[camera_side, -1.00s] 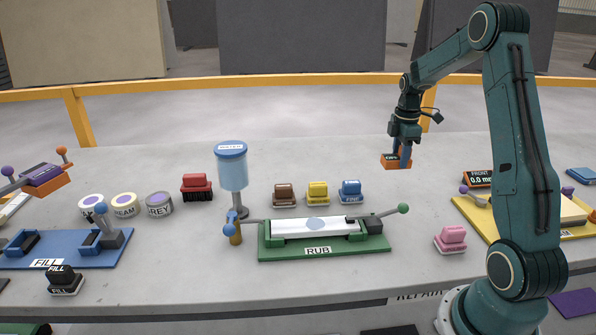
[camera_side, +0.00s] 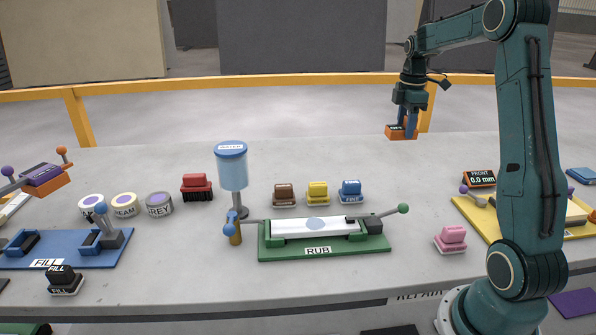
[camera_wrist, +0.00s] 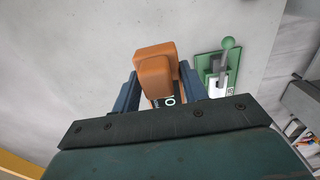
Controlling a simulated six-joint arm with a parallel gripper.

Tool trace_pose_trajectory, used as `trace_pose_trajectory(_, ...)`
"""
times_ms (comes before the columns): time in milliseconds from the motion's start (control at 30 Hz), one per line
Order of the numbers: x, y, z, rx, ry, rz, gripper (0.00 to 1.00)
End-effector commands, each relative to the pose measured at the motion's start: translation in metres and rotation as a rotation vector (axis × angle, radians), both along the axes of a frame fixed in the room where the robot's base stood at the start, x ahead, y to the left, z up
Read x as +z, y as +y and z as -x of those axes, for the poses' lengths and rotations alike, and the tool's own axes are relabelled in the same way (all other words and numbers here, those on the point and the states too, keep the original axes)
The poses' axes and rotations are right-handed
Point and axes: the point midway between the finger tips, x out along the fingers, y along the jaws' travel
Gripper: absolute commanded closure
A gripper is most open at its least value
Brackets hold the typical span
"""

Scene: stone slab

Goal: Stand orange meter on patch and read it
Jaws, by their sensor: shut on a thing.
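The orange meter (camera_side: 397,134) is held in my gripper (camera_side: 409,124) over the far right part of the slab, near its back edge. In the wrist view the orange meter (camera_wrist: 153,68) sits between the two blue fingers of my gripper (camera_wrist: 160,92), which are shut on it; part of a dark display shows. The bluish oval patch (camera_side: 316,224) is on a white piece clamped in the green RUB fixture (camera_side: 320,250), well to the left and nearer the camera. The meter is apart from the patch. Part of the green fixture (camera_wrist: 205,68) shows in the wrist view.
A blue-lidded dispenser (camera_side: 232,170) stands at the RUB fixture's left. Brown (camera_side: 284,194), yellow (camera_side: 318,193) and blue (camera_side: 350,192) blocks stand behind it. A pink block (camera_side: 451,239) is at its right.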

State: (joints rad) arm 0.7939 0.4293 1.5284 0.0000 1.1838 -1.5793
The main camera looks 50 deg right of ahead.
Motion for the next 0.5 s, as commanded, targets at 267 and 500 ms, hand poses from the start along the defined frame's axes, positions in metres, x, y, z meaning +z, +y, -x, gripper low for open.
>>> trace_pose_trajectory(267,0.0,0.0,0.0,0.0,-0.001,0.001,0.83)
trace_pose_trajectory(500,0.003,0.016,-0.011,0.004,-0.001,0.001,0.83)
